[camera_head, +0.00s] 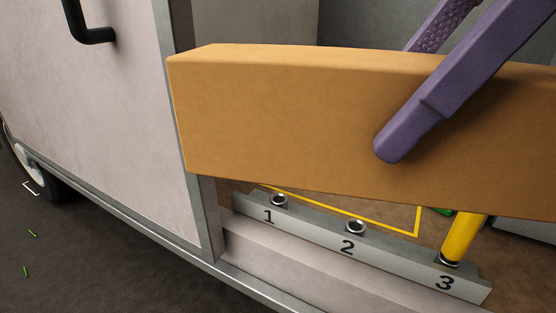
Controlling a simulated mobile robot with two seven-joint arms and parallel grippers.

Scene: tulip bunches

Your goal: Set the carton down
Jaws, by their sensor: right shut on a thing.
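The carton (290,120) is a long, plain brown box. It fills the middle and right of the head view, and its right end runs out of the picture. My right gripper (412,98) has purple fingers and is shut on the carton, one finger across its near face and the other going down behind it. The carton is held up in front of a vehicle's doorway, above a brown floor (400,212) with a yellow outline (345,213) on it. The carton hides much of that floor and outline. My left gripper is not in view.
A grey sill rail (310,230) numbered 1, 2 and 3 runs below the carton. Sockets 1 (279,200) and 2 (356,227) are empty; a yellow post (463,238) stands at 3. A pale side panel (110,130) with a black handle (90,33) stands left.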

